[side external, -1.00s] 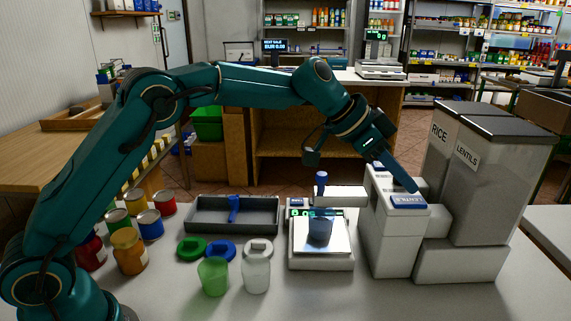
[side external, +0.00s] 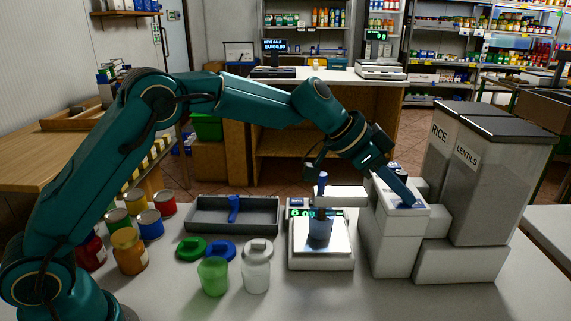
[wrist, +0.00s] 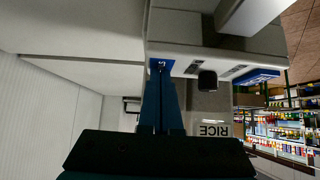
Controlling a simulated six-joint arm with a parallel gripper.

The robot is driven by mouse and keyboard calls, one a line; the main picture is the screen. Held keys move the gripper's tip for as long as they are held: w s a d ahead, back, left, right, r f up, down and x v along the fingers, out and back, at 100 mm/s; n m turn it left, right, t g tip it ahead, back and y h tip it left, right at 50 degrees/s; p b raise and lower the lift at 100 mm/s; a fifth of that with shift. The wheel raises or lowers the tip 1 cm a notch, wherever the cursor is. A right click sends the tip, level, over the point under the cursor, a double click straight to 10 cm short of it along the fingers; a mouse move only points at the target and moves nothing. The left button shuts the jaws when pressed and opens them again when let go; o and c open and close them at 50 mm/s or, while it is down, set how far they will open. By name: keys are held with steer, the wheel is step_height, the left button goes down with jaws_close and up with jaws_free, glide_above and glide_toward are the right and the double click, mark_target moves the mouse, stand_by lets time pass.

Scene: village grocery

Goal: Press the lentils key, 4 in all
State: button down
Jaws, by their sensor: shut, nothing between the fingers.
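The blue lentils key (side external: 397,204) is on top of the front dispenser unit, below the bin labelled LENTILS (side external: 466,156). My gripper (side external: 411,203) is shut and empty. It slants down from the left, with its fingertips at the lentils key and partly covering it. In the wrist view the shut fingertips (wrist: 160,70) overlap the blue key (wrist: 151,64). They appear to touch it; how far it is pressed cannot be told. A dark blue cup (side external: 320,229) stands on the scale (side external: 337,263), whose green display is partly hidden.
The RICE bin (side external: 439,133) stands behind the lentils bin; another blue key (wrist: 256,76) shows in the wrist view. A clear jar (side external: 256,272), a green cup (side external: 213,277), lids and several cans stand left of the scale. A grey tray (side external: 262,215) is behind.

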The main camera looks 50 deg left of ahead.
mark_target(397, 203)
steer(key=shift+s+f, duration=0.15)
steer(key=shift+f, duration=0.45)
step_height(397, 203, up, 5)
steer(key=shift+r, duration=0.2)
steer(key=v, duration=0.9)
steer(key=shift+a+r, duration=0.25)
steer(key=shift+r, duration=0.05)
steer(key=s+a+r+n+t+y, duration=0.1)
steer(key=s+a+r+y, duration=0.15)
steer(key=s, duration=0.85)
steer(key=s+a+f+n+g+y, duration=0.1)
steer(key=s+a+f+n+y, duration=0.1)
steer(key=s+f, duration=0.5)
steer(key=s+a+f+n+g+y, duration=0.1)
steer(key=s+a+f+n+y, duration=0.1)
steer(key=s+a+f+n, duration=0.3)
step_height(397, 203, down, 2)
steer(key=shift+s+f+n, duration=0.1)
steer(key=shift+s+n, duration=0.4)
steer(key=shift+s, duration=0.75)
